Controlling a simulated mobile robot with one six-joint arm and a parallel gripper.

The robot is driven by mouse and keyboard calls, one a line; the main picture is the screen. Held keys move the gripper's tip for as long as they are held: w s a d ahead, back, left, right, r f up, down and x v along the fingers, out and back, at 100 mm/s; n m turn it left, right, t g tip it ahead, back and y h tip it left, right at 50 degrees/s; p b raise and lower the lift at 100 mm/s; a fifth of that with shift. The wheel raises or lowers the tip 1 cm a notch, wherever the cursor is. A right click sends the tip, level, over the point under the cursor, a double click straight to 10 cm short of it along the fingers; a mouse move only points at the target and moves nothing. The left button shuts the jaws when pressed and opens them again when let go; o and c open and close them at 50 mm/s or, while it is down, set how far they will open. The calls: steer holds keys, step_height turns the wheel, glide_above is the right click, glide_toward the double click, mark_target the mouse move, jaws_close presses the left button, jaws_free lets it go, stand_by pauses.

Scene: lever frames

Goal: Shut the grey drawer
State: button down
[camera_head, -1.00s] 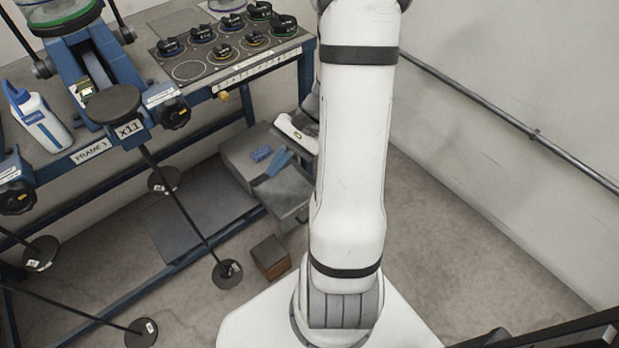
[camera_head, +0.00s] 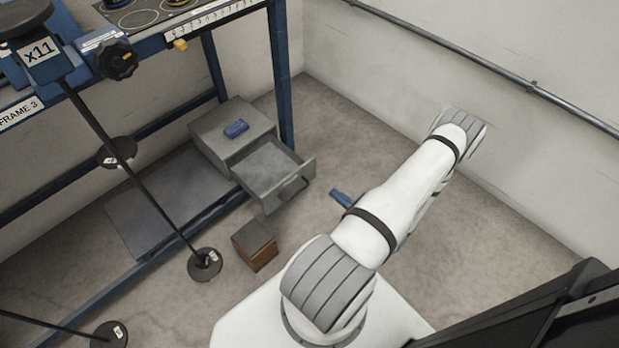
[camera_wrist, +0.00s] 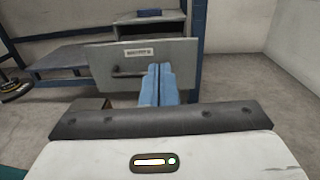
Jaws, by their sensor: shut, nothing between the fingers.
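The grey drawer (camera_head: 292,188) is pulled well out of its low grey cabinet (camera_head: 235,150), and its inside shows bare. In the wrist view the drawer's front panel (camera_wrist: 110,60) faces me, with a white label and a dark bar handle at left. My gripper (camera_head: 335,192) has its blue fingers shut and empty. In the head view it is out in front of the drawer, to the right of the front panel, with a gap between. In the wrist view the fingertips (camera_wrist: 159,66) overlap the front panel's lower middle, right of the handle.
A blue block (camera_head: 236,128) lies on the cabinet top. A brown box (camera_head: 255,246) stands on the floor below the drawer in the picture. The bench's blue leg (camera_head: 283,80) rises beside the cabinet.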

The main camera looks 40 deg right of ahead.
steer(key=f, duration=0.1)
steer(key=h+b, duration=0.1)
steer(key=b, duration=0.3)
glide_toward(302, 168)
steer(key=shift+m, duration=0.4)
steer(key=w, duration=0.7)
steer(key=shift+a, duration=0.2)
